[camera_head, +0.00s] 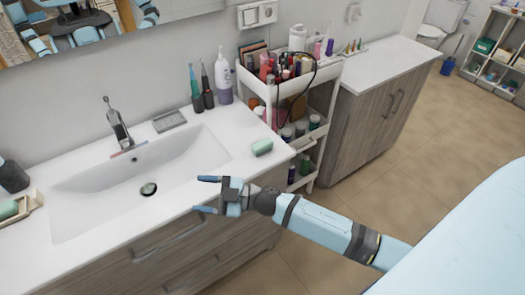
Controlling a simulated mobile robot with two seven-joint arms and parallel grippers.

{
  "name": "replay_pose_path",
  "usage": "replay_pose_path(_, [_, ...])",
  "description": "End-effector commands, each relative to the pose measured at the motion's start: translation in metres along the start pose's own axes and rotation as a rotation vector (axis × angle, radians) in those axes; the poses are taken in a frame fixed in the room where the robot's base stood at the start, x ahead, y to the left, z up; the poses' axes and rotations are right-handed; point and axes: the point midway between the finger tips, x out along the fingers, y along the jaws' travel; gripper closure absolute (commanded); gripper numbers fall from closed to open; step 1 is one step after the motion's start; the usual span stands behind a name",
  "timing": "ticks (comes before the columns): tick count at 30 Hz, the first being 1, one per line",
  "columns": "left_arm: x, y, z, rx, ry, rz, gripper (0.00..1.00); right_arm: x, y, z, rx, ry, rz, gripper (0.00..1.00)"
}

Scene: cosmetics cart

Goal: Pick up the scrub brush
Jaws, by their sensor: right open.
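A small green block with a paler underside (262,147), which looks like the scrub brush, lies on the white counter, right of the sink and near the cart. Its bristles cannot be made out. My right gripper (207,194) is open and empty at the counter's front edge. Its two blue-tipped fingers point left. It is apart from the green block, below and left of it in the picture. My left gripper is not in view.
The sink (100,188) has a faucet (118,124). A soap dish (169,121), electric toothbrushes (207,88) and a pump bottle (223,75) stand behind. A crowded white cart (325,72) is right of the counter. A wooden tray (36,201) holds another green item at far left.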

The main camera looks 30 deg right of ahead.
Motion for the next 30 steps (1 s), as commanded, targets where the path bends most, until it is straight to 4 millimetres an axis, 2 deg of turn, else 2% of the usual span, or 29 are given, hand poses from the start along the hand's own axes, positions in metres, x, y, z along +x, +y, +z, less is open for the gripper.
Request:
replay_pose_path(2, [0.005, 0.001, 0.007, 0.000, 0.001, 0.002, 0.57, 0.013, 0.009, 0.005, -0.079, 0.021, -0.223, 0.34])
replay_pose_path(5, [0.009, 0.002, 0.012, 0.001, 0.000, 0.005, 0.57, 0.013, 0.021, 0.021, -0.141, -0.055, -0.507, 0.34])
replay_pose_path(8, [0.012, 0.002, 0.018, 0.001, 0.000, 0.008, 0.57, -0.002, 0.049, 0.047, -0.185, -0.247, -0.758, 0.34])
replay_pose_path(10, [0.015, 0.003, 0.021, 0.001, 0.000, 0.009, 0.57, -0.021, 0.081, 0.065, -0.200, -0.444, -0.894, 0.34])
replay_pose_path(13, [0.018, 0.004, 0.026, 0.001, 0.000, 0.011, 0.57, -0.054, 0.139, 0.082, -0.200, -0.778, -0.999, 0.34])
replay_pose_path(16, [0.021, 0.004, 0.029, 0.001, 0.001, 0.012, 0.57, -0.087, 0.197, 0.084, -0.179, -1.093, -1.008, 0.34])
replay_pose_path(18, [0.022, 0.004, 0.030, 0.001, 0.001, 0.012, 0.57, -0.107, 0.230, 0.080, -0.158, -1.270, -0.981, 0.34])
replay_pose_path(21, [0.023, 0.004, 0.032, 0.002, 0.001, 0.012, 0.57, -0.126, 0.260, 0.072, -0.132, -1.435, -0.935, 0.34])
replay_pose_path(25, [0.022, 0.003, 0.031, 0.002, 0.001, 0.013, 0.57, -0.136, 0.271, 0.073, -0.115, -1.514, -0.909, 0.34])
replay_pose_path(30, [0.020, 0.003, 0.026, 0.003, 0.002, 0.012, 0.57, -0.142, 0.257, 0.099, -0.111, -1.515, -0.909, 0.34])
